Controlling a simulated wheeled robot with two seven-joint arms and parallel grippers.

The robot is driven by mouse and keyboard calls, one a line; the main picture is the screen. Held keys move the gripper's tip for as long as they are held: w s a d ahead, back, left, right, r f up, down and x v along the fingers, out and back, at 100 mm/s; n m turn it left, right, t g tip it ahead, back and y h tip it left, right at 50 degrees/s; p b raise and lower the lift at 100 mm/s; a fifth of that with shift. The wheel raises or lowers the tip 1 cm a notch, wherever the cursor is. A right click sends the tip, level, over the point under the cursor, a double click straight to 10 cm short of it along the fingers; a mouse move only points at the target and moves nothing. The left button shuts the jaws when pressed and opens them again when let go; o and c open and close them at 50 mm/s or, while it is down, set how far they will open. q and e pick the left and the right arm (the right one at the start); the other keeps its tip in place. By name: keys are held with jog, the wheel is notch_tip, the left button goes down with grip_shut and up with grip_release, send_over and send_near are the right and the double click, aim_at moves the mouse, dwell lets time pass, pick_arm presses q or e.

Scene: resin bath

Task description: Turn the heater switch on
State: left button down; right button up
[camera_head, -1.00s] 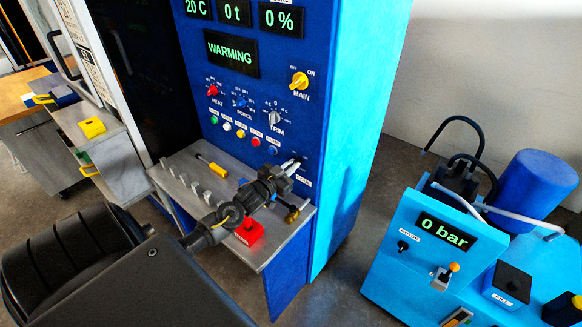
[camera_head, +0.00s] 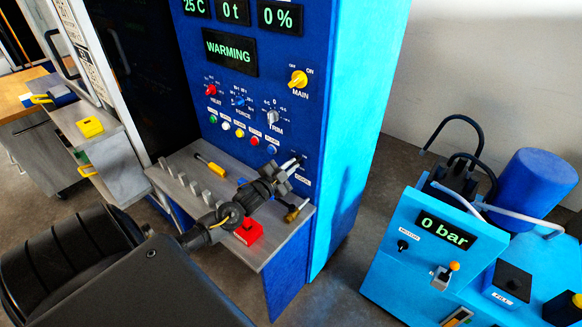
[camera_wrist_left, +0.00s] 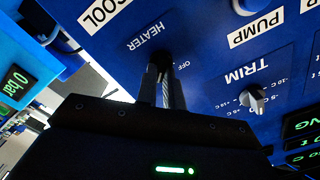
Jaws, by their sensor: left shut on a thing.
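The blue control panel (camera_head: 262,90) carries the HEATER label (camera_wrist_left: 150,35), which is upside down in the left wrist view. An OFF mark (camera_wrist_left: 182,65) is beside it. My left gripper (camera_head: 291,166) reaches the lower right of the panel. In the left wrist view its fingers (camera_wrist_left: 164,78) are shut on the heater switch just by the label. The fingers and their shadow hide most of the switch, so its position cannot be read. My right gripper is out of view.
The TRIM knob (camera_wrist_left: 254,98) and coloured buttons (camera_head: 240,133) are close by. Below is a grey shelf (camera_head: 172,163) with a yellow-handled tool (camera_head: 211,166) and a red block (camera_head: 249,231). A blue pump unit (camera_head: 405,265) stands to the right.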

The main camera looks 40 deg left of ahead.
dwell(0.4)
pick_arm(q)
jog(key=c, duration=1.5)
grip_release()
jog(key=shift+s+d+b, duration=0.15)
jog(key=shift+s+b, duration=1.3)
jog(key=shift+s, duration=3.95)
